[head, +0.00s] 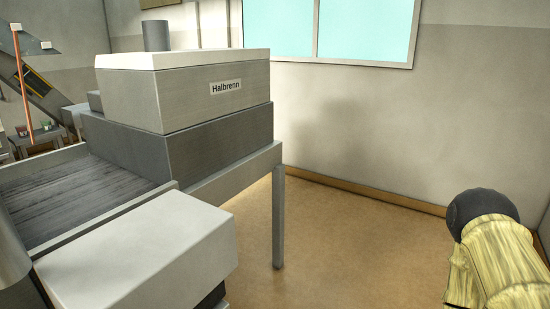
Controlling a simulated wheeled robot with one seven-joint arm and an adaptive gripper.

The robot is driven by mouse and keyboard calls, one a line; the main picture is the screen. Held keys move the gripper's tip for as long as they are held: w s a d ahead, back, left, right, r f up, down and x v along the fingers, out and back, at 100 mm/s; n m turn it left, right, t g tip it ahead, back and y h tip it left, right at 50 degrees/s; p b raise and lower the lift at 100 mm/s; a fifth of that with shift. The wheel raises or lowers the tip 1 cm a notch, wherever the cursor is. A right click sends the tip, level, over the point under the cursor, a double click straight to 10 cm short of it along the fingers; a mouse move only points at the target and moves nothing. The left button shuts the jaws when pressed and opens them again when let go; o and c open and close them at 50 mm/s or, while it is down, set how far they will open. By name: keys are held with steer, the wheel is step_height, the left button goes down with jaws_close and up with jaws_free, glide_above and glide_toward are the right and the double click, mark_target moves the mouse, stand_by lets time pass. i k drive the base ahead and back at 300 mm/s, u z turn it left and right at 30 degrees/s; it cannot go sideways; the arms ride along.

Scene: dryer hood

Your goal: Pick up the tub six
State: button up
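I cannot make out a tub marked six in the head view. Several small items (22,131), one with green and red on it, sit on a low dark stand at the far left, too small to identify or read. My gripper is not in view, so its state and its distance from any tub do not show.
A large grey machine labelled Halbrenn (190,95) stands at the left with a dark slatted conveyor bed (75,200). A pale box (135,255) is in front. A yellow streaked shape with a dark round top (490,245) is lower right. Brown floor (340,250) between is clear.

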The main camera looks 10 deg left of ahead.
mark_target(46, 125)
steer(key=i, duration=6.75)
steer(key=u, duration=2.6)
steer(key=i, duration=2.8)
steer(key=z, duration=0.05)
